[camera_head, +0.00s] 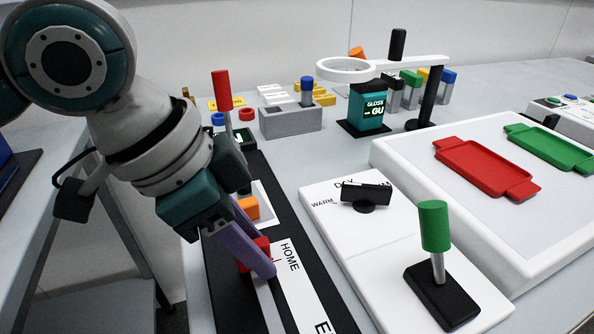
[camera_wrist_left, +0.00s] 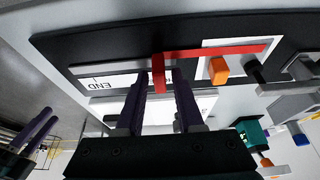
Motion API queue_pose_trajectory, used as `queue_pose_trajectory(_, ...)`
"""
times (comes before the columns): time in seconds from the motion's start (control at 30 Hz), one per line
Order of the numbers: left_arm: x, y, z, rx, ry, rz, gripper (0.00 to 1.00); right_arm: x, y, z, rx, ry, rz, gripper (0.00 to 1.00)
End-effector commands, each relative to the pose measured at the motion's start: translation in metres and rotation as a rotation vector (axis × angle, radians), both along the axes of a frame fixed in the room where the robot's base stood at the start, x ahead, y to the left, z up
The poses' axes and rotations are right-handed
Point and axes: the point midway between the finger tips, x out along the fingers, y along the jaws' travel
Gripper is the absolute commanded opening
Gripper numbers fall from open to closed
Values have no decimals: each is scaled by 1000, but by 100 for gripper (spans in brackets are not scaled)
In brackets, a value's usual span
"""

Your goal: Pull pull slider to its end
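The pull slider is a red handle (camera_head: 258,246) on a black base with a white strip, beside the HOME label (camera_head: 290,256). In the left wrist view its red tab (camera_wrist_left: 158,75) hangs from a long red bar, away from the END label (camera_wrist_left: 100,84). My left gripper (camera_head: 258,240) is at the handle, its purple fingers partly hiding it. In the wrist view the left gripper's fingers (camera_wrist_left: 160,84) stand on either side of the tab, with small gaps visible. My right gripper (camera_wrist_left: 52,115) shows at the wrist view's left edge, fingers apart and empty.
An orange block (camera_head: 248,208) and a red-topped lever (camera_head: 222,90) stand behind the slider. A green-topped lever (camera_head: 434,225) and a black knob (camera_head: 366,193) are on the white panel to the right. Red (camera_head: 487,167) and green trays lie farther right.

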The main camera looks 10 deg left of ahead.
Motion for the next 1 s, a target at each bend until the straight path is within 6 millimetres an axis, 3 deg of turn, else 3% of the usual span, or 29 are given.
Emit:
queue_pose_trajectory(0.03, 0, 0, 0, 0, 0, 0, 30, 0, 0, 0, 0, 0, 0, 50)
queue_pose_trajectory(0.3, 0, 0, 0, 0, 0, 0, 0, 0, 0, 0, 0, 1, 0, 50)
queue_pose_trajectory(1.0, 0, 0, 0, 0, 0, 0, 0, 0, 0, 0, 0, 1, 1, 50)
